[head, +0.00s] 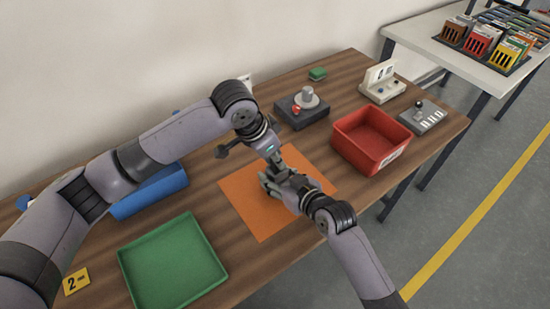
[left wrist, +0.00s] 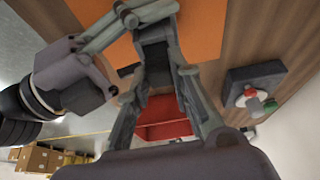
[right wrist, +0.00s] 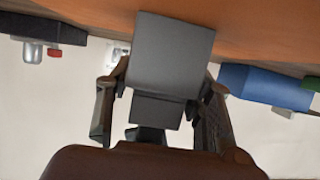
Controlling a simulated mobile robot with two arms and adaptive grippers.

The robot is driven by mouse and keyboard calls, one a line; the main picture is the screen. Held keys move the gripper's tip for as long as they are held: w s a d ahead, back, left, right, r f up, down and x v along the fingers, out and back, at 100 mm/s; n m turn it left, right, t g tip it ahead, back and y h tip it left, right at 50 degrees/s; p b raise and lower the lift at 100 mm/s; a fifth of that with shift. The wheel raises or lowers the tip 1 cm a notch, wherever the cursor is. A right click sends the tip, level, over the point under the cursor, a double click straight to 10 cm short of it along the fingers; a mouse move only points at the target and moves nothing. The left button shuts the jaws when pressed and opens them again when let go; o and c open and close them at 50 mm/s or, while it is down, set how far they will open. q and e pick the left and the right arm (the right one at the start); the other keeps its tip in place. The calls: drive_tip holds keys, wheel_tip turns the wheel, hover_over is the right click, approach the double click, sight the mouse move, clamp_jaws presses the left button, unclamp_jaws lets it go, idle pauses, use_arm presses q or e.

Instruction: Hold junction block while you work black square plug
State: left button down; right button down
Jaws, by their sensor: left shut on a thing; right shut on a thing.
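Both grippers meet close together above the orange mat (head: 250,210) in the head view. My left gripper (head: 275,160) is shut on a dark block, apparently the junction block (left wrist: 155,55), which sits between its fingers in the left wrist view. My right gripper (head: 271,180) reaches in from the right and is shut on a smaller dark piece, apparently the black square plug (right wrist: 157,110). In the right wrist view the wider grey junction block (right wrist: 172,50) is directly beyond the plug. Whether the two touch or are joined I cannot tell. The fingers largely hide both in the head view.
A red bin (head: 345,147) stands right of the mat, a green tray (head: 122,265) at the front left. A blue bin (head: 150,193) is behind my left arm. A grey device with a red knob (head: 302,110), a cream device (head: 382,86) and a joystick box (head: 424,118) stand farther back.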

use_arm(q)
drive_tip(key=shift+r, duration=3.3)
use_arm(e)
drive_tip(key=c, duration=0.7)
unclamp_jaws()
drive_tip(key=v, duration=1.2)
drive_tip(key=shift+s+d+f, duration=0.1)
drive_tip(key=shift+f, duration=0.05)
